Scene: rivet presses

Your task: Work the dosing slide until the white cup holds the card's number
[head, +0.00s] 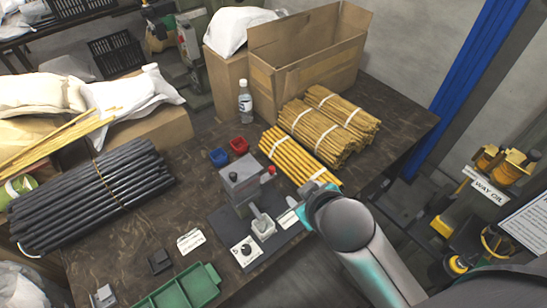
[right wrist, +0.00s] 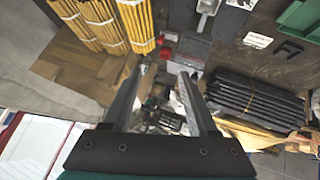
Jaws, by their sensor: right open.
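The grey dosing device (head: 241,182) stands on a dark base plate (head: 277,246) in the middle of the table. A red knob (head: 270,171) shows at its right side and a pale grey spout (head: 262,226) at its front. A small white piece with a dark round opening (head: 245,251), which looks like the cup, sits in front; its contents cannot be made out. A white card (head: 190,240) lies to the left, its writing too small to read. My right gripper (head: 303,208) is right of the device; its fingers are open and empty in the right wrist view (right wrist: 160,74).
Red (head: 239,146) and blue (head: 219,156) bins stand behind the device, with a bottle (head: 245,102) farther back. Yellow rod bundles (head: 318,132) lie at the right. Dark rods (head: 95,190) lie left, and a green tray (head: 180,292) in front.

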